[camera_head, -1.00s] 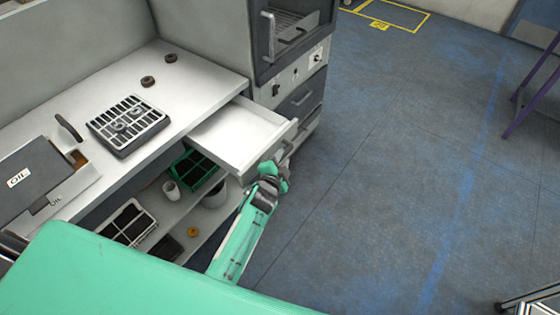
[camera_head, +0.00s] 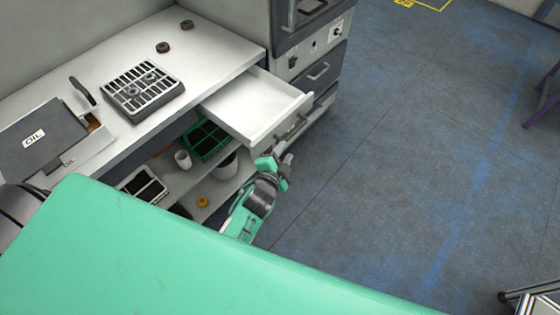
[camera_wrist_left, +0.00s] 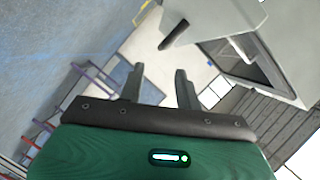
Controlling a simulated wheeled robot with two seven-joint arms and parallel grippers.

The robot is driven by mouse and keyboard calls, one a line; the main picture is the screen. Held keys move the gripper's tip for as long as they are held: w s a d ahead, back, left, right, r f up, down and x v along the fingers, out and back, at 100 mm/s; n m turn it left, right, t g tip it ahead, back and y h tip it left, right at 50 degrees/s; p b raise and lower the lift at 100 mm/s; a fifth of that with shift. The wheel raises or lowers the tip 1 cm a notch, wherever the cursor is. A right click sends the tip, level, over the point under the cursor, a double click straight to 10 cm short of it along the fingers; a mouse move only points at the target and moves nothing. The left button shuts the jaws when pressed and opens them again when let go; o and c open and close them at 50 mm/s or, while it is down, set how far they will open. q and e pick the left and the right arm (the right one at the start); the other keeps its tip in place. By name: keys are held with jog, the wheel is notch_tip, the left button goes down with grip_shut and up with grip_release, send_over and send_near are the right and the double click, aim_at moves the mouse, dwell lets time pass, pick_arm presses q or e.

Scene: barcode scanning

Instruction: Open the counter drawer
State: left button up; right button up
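The white counter drawer (camera_head: 255,101) is pulled out from under the counter top, with an empty-looking interior. Its front and dark handle (camera_head: 291,132) face the open floor. My left gripper (camera_head: 284,153) is just below and in front of the drawer front, apart from the handle. In the left wrist view its two dark fingers (camera_wrist_left: 159,76) are spread with nothing between them. A dark bar, seemingly the handle (camera_wrist_left: 174,36), shows beyond the fingertips on a pale surface. My right gripper is not in view.
The counter holds a grey slotted tray (camera_head: 142,89), black rings (camera_head: 163,47) and an oil box (camera_head: 38,138). A shelf below holds a green crate (camera_head: 207,139) and a white cup (camera_head: 183,160). A grey cabinet (camera_head: 318,72) stands beyond the drawer.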

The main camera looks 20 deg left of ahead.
pick_arm(q)
jog(key=v, duration=0.3)
jog(key=shift+s, duration=0.1)
dwell(0.5)
jog(key=s+f+n+g, duration=0.15)
jog(key=s+f, duration=0.35)
jog(key=f, duration=0.6)
jog(key=s+f+n+g, duration=0.1)
jog(key=s+f+g, duration=0.25)
jog(key=f, duration=0.65)
jog(key=s+f+n+g, duration=0.2)
jog(key=s+f, duration=0.4)
jog(key=f, duration=0.5)
jog(key=s+a+f+n+g, duration=0.2)
jog(key=s+f, duration=0.6)
jog(key=s, duration=0.6)
jog(key=s+a+f+n+g, duration=0.3)
jog(key=s+f, duration=0.6)
jog(key=s, duration=0.6)
jog(key=a+g, duration=0.2)
jog(key=a, duration=0.1)
jog(key=shift+a+f+g, duration=0.2)
jog(key=shift+a+g, duration=0.1)
jog(key=shift+a, duration=0.05)
